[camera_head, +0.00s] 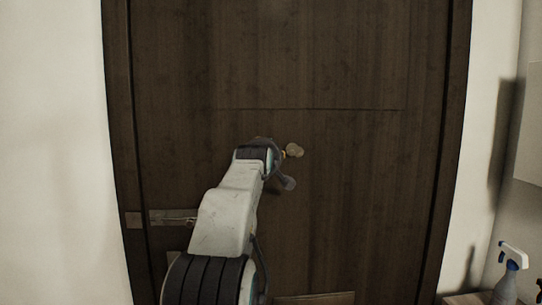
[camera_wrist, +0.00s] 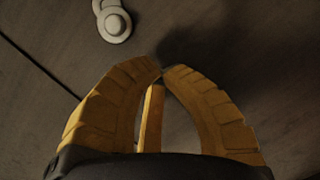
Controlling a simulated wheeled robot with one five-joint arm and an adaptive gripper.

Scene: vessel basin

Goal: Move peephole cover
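The peephole cover (camera_head: 295,150) is a small pale piece on the dark wooden door, just right of my gripper's end in the head view. In the wrist view the peephole cover (camera_wrist: 115,24) shows at the top as a pale round disc with a raised centre. A second pale rounded part overlaps it at the upper left and is cut by the frame edge. My gripper (camera_wrist: 163,70) has yellow fingers with their tips together and nothing seen between them. The tips are below and right of the disc, apart from it in the picture. Whether they touch the door is unclear.
The dark door (camera_head: 340,200) fills the middle of the head view. A metal lever handle (camera_head: 172,217) is at its left edge. A spray bottle (camera_head: 509,275) stands at the lower right. Pale walls flank the door.

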